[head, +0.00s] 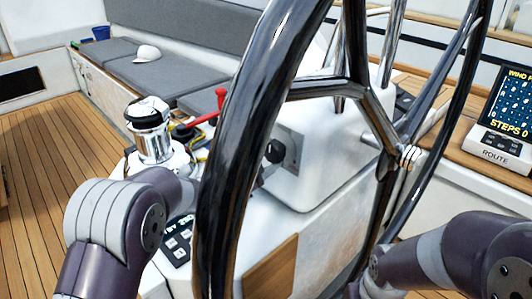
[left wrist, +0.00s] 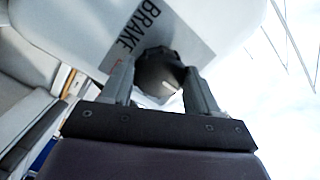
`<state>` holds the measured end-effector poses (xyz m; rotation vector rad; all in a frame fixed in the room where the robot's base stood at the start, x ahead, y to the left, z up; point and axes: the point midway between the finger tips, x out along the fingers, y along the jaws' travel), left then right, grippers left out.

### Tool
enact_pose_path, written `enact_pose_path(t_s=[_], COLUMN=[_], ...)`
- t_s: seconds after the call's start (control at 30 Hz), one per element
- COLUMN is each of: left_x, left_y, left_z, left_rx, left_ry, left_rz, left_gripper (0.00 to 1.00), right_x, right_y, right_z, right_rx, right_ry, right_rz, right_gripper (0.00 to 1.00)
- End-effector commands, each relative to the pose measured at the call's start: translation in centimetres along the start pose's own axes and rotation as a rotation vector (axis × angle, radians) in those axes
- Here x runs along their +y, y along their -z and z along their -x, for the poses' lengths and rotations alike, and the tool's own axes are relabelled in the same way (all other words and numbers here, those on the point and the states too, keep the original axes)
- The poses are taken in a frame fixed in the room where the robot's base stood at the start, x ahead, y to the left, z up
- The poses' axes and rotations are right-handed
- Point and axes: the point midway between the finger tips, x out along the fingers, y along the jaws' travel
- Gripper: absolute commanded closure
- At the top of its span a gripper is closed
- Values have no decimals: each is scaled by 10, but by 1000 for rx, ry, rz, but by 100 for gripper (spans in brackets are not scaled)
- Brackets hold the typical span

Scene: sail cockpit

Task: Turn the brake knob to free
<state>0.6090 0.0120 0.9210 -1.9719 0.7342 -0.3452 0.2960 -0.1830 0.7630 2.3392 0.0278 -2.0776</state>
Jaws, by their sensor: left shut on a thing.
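The brake knob (left wrist: 158,70) is a dark round knob with a short white mark, on a grey plate (left wrist: 105,35) lettered BRAKE. In the head view the knob (head: 275,151) sits on the side of the white pedestal, seen past the wheel rim. My left gripper (left wrist: 158,76) has one finger on each side of the knob and is shut on it. In the head view the wheel rim hides most of that gripper. Any other lettering on the plate is hidden or too small to read. My right arm shows at the lower right, but its gripper is out of view.
The large black steering wheel (head: 232,150) with steel spokes stands in front of the pedestal (head: 318,150). A chrome winch (head: 152,135) and a red-handled lever (head: 205,118) are left of the wheel. A display unit (head: 505,125) is at the right.

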Motion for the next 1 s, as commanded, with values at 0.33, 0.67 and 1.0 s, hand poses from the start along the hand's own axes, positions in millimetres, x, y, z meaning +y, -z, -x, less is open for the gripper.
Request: enact_pose_path(t_s=[0.33, 0.67, 1.0], left_x=[0, 0, -2], left_y=[0, 0, 0], left_z=[0, 0, 30], left_rx=[-1, -1, -3], left_ry=[0, -1, 1], left_rz=[15, 13, 12], left_gripper=[70, 16, 16], right_x=[0, 0, 0], right_y=[0, 0, 0], right_z=[1, 1, 3], right_rx=[0, 0, 0], right_ry=[0, 0, 0], right_rz=[0, 0, 0], right_gripper=[57, 57, 57])
